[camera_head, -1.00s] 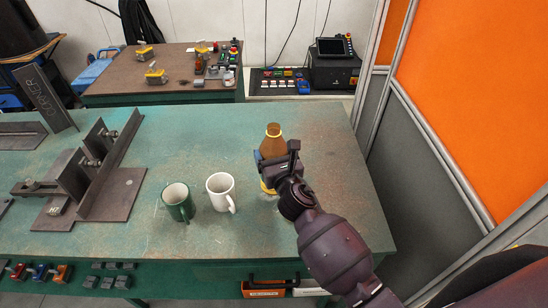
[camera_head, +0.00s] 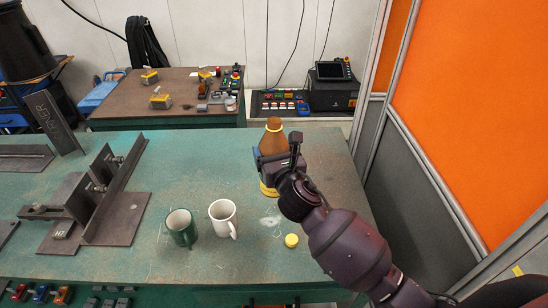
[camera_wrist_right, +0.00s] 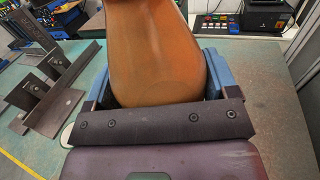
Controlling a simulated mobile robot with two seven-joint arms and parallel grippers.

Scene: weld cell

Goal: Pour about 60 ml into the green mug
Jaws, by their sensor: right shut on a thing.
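The green mug (camera_head: 181,228) stands upright on the green bench, left of the white mug (camera_head: 222,218). Its pale inside shows and looks empty. My right gripper (camera_head: 272,165) is shut on an amber-brown bottle (camera_head: 273,139) with a yellow neck ring and yellow base. The bottle is about upright, behind and to the right of both mugs; I cannot tell how far its base is above the bench. In the right wrist view the bottle body (camera_wrist_right: 155,55) sits between the blue fingers. A yellow cap (camera_head: 291,240) lies on the bench. My left gripper is not in view.
Steel angle fixtures (camera_head: 95,200) stand on the bench's left side. An orange and grey partition (camera_head: 470,90) rises at the right. A brown table (camera_head: 180,105) with small parts is behind. The bench between bottle and mugs is clear.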

